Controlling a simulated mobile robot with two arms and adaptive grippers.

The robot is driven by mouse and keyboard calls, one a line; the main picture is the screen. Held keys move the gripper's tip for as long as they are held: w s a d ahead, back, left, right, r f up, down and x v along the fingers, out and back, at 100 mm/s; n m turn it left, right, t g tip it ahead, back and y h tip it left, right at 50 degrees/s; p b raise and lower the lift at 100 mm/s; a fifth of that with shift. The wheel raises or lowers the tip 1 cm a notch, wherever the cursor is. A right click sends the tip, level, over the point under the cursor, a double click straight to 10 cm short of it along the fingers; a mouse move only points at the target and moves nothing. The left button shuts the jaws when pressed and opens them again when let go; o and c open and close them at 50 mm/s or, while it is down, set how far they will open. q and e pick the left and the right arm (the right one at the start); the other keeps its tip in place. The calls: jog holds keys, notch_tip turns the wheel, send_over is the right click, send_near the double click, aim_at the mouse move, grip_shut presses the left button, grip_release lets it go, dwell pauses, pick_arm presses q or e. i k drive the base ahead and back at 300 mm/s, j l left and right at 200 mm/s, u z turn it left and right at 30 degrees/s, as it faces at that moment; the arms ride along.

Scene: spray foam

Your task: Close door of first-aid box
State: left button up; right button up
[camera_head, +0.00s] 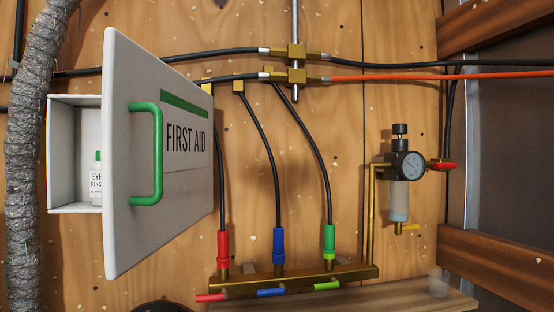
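The first-aid box (73,208) is a white open-fronted box on the wooden wall at the left. Its white door (180,215), lettered FIRST AID with a green stripe, stands ajar and angled, its near edge on the left swung out from the box. A green handle (157,155) is on the door's outer face near that edge. A white eye-rinse bottle (97,182) with a green cap shows inside, partly hidden by the door. The door hides the box's right part. Neither gripper is in view.
A grey wrapped duct (32,150) runs vertically just left of the box. Black hoses (262,135) with red, blue and green fittings lead to a brass manifold (310,280). A gauge regulator (405,165) is at the right. A wooden shelf (350,299) runs along the bottom.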

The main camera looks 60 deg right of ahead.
aim_at(157, 123)
jog(key=z, duration=1.35)
